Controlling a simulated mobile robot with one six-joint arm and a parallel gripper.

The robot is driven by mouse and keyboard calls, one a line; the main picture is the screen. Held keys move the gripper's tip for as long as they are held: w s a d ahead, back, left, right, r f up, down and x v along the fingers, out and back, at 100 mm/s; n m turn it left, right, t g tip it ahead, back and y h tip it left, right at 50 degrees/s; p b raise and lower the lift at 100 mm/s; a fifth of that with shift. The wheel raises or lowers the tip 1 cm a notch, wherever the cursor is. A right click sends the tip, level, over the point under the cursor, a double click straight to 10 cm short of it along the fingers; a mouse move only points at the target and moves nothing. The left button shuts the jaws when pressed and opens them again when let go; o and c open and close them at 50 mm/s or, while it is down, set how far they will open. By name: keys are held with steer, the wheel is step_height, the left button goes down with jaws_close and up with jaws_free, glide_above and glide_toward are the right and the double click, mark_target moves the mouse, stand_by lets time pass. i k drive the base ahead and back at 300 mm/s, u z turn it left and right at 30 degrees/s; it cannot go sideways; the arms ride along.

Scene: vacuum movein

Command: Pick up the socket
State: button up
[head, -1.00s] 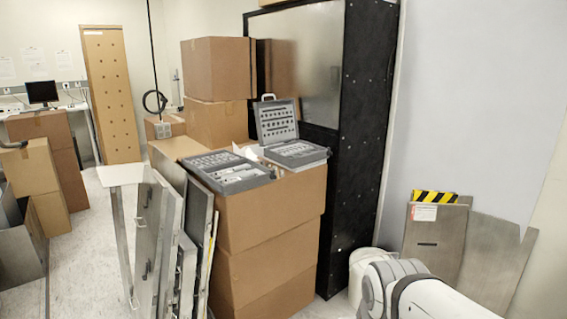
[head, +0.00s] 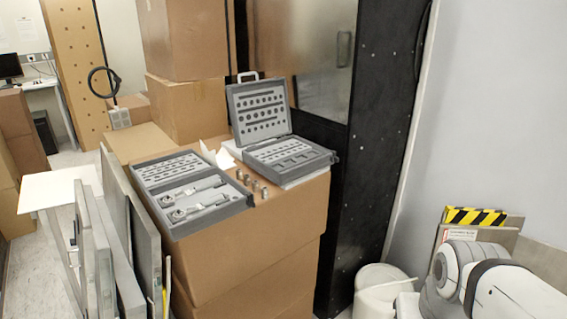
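Several small metal sockets (head: 254,185) stand loose on top of a cardboard box stack (head: 250,232), near its front edge. I cannot tell which one is the task's socket. A grey tool case (head: 238,197) with two ratchet wrenches (head: 195,203) lies to their left. An open grey case (head: 290,146) with its lid raised stands behind them to the right. My gripper is out of view. Only part of my arm shows at the lower right, apart from the boxes.
Metal panels (head: 125,240) lean against the left of the boxes. A tall black cabinet (head: 375,130) stands behind. A white bucket (head: 380,290) and a yellow-black striped panel (head: 475,217) are at the right. Taller boxes (head: 185,105) rise at the back.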

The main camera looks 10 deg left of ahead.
mark_target(247, 178)
steer(key=u, duration=0.45)
steer(key=i, duration=1.05)
steer(key=u, duration=0.8)
